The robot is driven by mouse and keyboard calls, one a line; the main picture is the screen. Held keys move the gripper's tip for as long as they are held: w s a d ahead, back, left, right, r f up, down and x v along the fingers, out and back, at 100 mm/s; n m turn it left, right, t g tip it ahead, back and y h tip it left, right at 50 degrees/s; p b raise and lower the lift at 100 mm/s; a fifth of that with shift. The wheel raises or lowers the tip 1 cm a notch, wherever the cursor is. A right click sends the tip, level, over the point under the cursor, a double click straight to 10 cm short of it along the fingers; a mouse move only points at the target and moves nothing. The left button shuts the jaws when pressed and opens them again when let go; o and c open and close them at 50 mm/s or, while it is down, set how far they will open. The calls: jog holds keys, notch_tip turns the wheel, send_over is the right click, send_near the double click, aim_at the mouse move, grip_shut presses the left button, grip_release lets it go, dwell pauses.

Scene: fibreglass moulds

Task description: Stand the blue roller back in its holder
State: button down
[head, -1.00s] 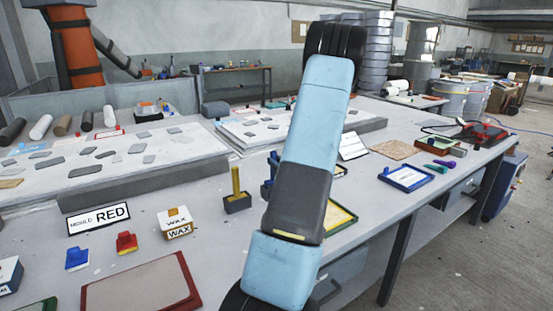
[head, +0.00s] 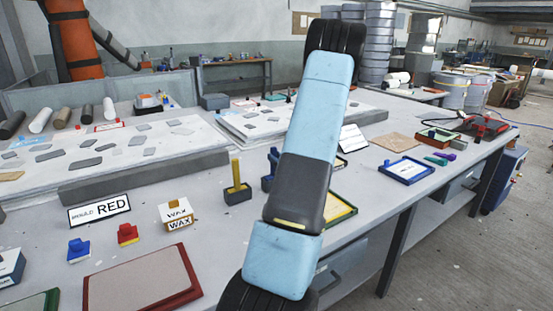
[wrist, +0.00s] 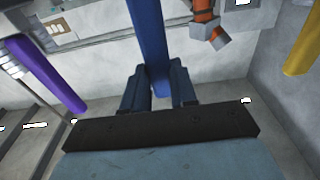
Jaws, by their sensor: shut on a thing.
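In the wrist view my gripper (wrist: 160,88) is shut on the blue roller (wrist: 150,35), which rises upright between the fingers and runs out of the top of the picture. In the head view my arm hides the gripper. Small blue parts (head: 268,183) show at the arm's left edge over the bench; I cannot tell if they are roller, holder or fingers. I cannot make out the blue roller's holder for certain. A yellow roller (head: 235,174) stands upright in a dark holder (head: 238,196) just left of them.
A purple bar (wrist: 45,75) and a yellow bar (wrist: 301,38) flank the gripper in the wrist view. Bare bench top shows in front of the yellow roller.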

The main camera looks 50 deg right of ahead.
jog(key=shift+f, duration=0.2)
dwell(0.5)
jog(key=c, duration=0.8)
grip_release()
jog(key=v, duration=1.4)
jog(key=shift+w, duration=0.15)
